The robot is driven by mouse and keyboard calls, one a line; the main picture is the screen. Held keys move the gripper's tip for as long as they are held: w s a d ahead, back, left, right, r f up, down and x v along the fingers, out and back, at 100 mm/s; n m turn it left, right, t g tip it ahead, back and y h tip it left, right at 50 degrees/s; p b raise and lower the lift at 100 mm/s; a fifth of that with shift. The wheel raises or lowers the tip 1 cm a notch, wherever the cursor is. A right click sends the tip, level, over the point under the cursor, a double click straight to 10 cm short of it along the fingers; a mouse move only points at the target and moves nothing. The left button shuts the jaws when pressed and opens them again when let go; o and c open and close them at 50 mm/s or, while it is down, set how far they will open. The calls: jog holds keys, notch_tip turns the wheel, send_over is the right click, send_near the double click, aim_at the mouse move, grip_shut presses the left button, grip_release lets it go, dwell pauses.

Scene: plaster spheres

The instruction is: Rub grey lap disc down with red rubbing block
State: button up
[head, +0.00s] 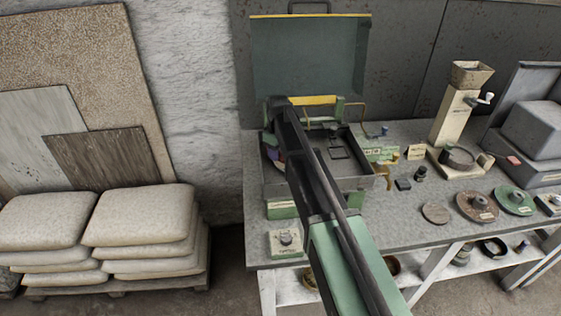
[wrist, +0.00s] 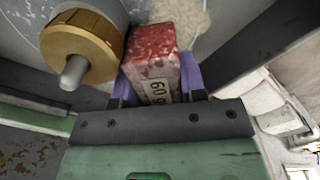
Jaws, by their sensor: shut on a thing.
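In the head view, my gripper (head: 276,154) is inside the left part of the open green case, partly hidden by my arm. In the wrist view, a pale grey round surface, apparently the grey lap disc (wrist: 222,12), lies beyond the block and bears a beige smear. I cannot tell whether the block touches it. My arm hides much of the case's inside in the head view.
A brass knob with a grey pin (wrist: 82,48) stands close left of the block. The case's raised lid (head: 310,55) is behind my gripper. The bench (head: 400,240) holds a brown disc (head: 477,206), a green disc (head: 515,200) and a hopper mill (head: 455,115). Stacked sacks (head: 140,220) stand left.

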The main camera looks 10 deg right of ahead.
dwell(0.5)
jog(key=shift+w+a, duration=0.65)
jog(key=shift+w, duration=0.25)
jog(key=shift+s, duration=0.15)
jog(key=shift+s+d, duration=0.7)
jog(key=shift+s, duration=0.05)
jog(key=shift+s+d, duration=0.2)
jog(key=shift+s, duration=0.25)
jog(key=shift+s+d, duration=0.2)
jog(key=shift+s, duration=0.25)
jog(key=shift+w, duration=0.1)
